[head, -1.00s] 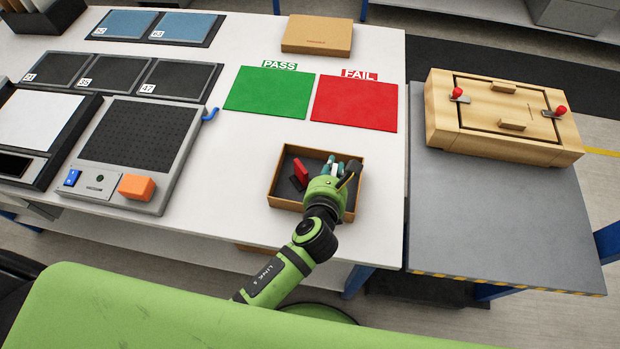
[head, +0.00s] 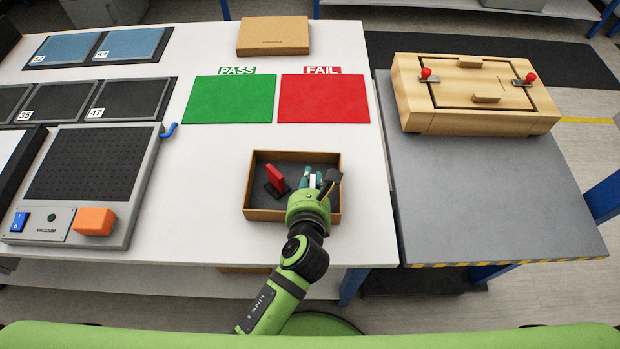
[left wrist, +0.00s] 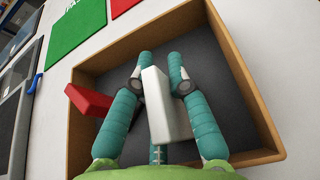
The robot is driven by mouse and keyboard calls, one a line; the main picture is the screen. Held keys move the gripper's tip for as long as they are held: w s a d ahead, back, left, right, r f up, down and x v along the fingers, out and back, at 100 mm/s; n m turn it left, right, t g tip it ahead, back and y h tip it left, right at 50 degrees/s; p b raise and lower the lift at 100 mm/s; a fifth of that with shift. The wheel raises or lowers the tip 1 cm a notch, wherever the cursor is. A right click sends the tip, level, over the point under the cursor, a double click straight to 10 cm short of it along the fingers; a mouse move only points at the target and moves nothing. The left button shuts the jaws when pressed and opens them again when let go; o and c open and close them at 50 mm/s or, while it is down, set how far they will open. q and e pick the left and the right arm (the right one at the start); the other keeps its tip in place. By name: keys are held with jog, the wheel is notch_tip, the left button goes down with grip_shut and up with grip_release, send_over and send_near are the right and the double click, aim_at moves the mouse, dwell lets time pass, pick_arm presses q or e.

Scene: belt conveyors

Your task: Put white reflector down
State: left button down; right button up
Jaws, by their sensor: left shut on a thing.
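The white reflector (left wrist: 166,105) is a pale block between the teal fingers of my left gripper (left wrist: 161,72), which is shut on it. In the head view my left gripper (head: 318,178) is over the right half of an open cardboard box (head: 250,206), and a little of the white reflector (head: 312,181) shows between its fingers. The box also fills much of the left wrist view (left wrist: 255,85). A red reflector (head: 276,177) on a dark base stands in the box's left half. I cannot tell whether the white reflector touches the box floor. My right gripper is not in view.
A green PASS mat (head: 230,99) and a red FAIL mat (head: 324,98) lie behind the box. A closed cardboard box (head: 273,36) is at the back. A vacuum fixture (head: 92,178) stands left. A wooden case (head: 478,118) sits on the grey table at right.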

pick_arm(q)
jog(key=shift+a+f, duration=0.1)
jog(key=shift+f, duration=0.35)
jog(key=c, duration=1.2)
grip_release()
jog(key=shift+f, duration=0.1)
jog(key=shift+s, duration=0.1)
jog(key=shift+r, duration=0.3)
jog(key=v, duration=1.2)
jog(key=shift+r, duration=0.2)
